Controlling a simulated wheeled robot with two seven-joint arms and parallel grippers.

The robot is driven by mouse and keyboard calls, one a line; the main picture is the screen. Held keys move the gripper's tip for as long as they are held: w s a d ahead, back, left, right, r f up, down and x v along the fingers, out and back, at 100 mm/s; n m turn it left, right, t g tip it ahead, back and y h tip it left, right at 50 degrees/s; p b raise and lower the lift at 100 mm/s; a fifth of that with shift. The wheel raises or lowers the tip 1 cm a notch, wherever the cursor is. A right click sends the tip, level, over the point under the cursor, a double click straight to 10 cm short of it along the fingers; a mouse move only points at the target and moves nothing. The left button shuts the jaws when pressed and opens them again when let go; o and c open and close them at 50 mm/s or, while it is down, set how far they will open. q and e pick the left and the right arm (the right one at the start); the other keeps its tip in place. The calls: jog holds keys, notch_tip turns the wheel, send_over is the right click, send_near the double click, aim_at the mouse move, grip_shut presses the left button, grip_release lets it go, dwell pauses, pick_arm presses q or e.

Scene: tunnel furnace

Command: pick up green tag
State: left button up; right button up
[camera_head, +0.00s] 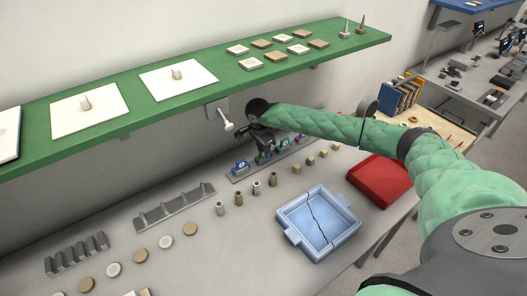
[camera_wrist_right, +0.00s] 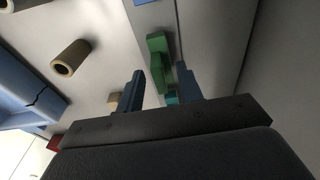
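Several small coloured tags stand in a row on a grey-blue holder (camera_head: 239,177) at the back of the table, under the green shelf. The green tag (camera_wrist_right: 158,56) shows in the right wrist view, just beyond and between my fingers; in the head view it shows at the row (camera_head: 263,157), partly under my gripper. My right gripper (camera_wrist_right: 162,90) is open, with its two blue fingers apart; it also shows in the head view (camera_head: 262,138) above the tag row. I cannot tell whether the fingers touch the tag. A teal tag (camera_wrist_right: 171,97) shows lower between the fingers. My left gripper is not in view.
A green shelf (camera_head: 210,70) with white plates and small tiles hangs above the gripper. A white lever (camera_head: 227,122) sticks out from the wall beside it. A cracked blue tray (camera_head: 318,222), a red bin (camera_head: 381,180) and several small cylinders (camera_head: 239,198) stand in front.

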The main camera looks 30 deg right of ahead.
jog(key=shift+f, duration=0.25)
grip_shut()
jog(key=shift+r, duration=0.1)
